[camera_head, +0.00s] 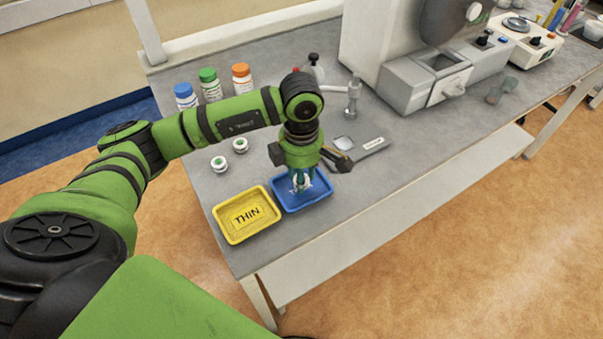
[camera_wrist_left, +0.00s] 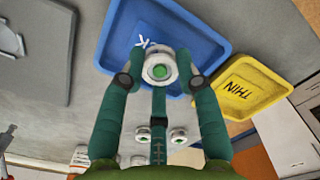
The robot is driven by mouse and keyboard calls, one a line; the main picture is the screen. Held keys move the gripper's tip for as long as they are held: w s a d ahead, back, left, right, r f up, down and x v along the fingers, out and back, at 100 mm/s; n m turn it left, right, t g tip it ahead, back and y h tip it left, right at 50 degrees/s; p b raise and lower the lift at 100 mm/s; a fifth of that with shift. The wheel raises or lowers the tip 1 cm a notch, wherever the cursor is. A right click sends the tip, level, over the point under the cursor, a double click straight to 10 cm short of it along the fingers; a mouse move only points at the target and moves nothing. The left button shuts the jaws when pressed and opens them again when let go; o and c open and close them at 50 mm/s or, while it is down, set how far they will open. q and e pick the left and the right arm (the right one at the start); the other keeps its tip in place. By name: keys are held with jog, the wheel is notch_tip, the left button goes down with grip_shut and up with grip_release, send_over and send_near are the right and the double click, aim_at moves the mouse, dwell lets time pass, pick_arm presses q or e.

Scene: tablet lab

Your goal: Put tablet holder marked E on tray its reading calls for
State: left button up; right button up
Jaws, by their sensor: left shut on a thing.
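My left gripper (camera_wrist_left: 158,80) is shut on a small round white tablet holder (camera_wrist_left: 160,70) with a green centre. No letter on the holder can be read. In the head view the gripper (camera_head: 300,184) points down over the blue tray (camera_head: 322,199), which also shows behind the holder in the wrist view (camera_wrist_left: 118,30). The blue tray's white label is mostly hidden. The yellow tray (camera_head: 228,216), marked THIN, sits just left of it and is empty; it also shows in the wrist view (camera_wrist_left: 268,76). My right gripper is out of view.
Two similar holders (camera_head: 219,164) (camera_head: 240,145) stand on the grey bench (camera_head: 350,205) behind the trays. Bottles with blue, green and orange caps (camera_head: 210,86) are further back. A flat grey gauge (camera_head: 370,147) lies right of the blue tray. A large instrument (camera_head: 410,85) stands beyond.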

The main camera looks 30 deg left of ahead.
pick_arm(q)
jog(key=shift+f, duration=0.65)
jog(key=shift+f, duration=0.1)
jog(key=shift+f, duration=0.15)
jog(key=o, duration=0.9)
jog(key=shift+o, duration=0.2)
